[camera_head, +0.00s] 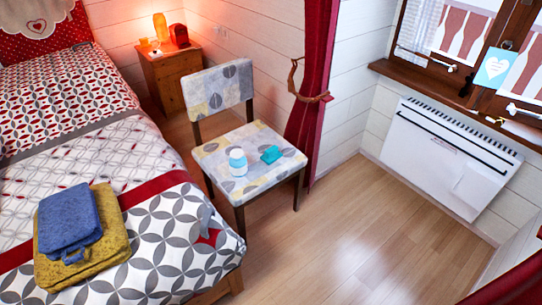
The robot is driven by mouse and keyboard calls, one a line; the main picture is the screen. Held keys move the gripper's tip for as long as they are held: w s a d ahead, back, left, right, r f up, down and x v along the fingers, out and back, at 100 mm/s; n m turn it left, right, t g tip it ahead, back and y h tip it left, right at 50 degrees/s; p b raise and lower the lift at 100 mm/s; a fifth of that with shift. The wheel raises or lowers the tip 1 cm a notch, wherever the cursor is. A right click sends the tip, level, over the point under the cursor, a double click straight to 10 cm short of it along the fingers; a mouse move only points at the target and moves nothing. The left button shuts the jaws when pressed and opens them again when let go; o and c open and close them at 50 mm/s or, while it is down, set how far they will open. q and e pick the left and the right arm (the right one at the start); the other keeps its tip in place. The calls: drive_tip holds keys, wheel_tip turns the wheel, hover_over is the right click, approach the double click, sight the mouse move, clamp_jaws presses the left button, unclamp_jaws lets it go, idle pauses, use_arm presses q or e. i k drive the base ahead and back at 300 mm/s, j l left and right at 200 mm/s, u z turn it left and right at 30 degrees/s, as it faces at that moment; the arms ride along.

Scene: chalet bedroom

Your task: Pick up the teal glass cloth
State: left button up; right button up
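A small teal folded cloth (271,154) lies on the seat of a patterned chair (215,156), toward its right side. A white and light blue bottle or jar (238,162) stands on the same seat, to the left of the cloth and apart from it. Neither of my grippers shows in the head view.
The bed (170,232) fills the left, with blue (68,218) and mustard (100,250) folded textiles on it. A wooden nightstand (168,80) stands behind the chair. A red curtain (312,95) hangs right of the chair. The wood floor (350,240) in front and right is clear.

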sight(272, 154)
drive_tip(key=i+l+u, duration=0.1)
drive_tip(key=u, duration=0.45)
drive_tip(key=i+l+u, duration=0.5)
drive_tip(key=l, duration=0.25)
drive_tip(key=i+l, duration=0.1)
drive_tip(key=l, duration=0.25)
drive_tip(key=i+l+u, duration=0.1)
drive_tip(key=l, duration=0.25)
drive_tip(key=i+l, duration=0.1)
drive_tip(key=l, duration=0.3)
drive_tip(key=i+l, duration=0.1)
drive_tip(key=l, duration=0.25)
drive_tip(key=i+u, duration=0.05)
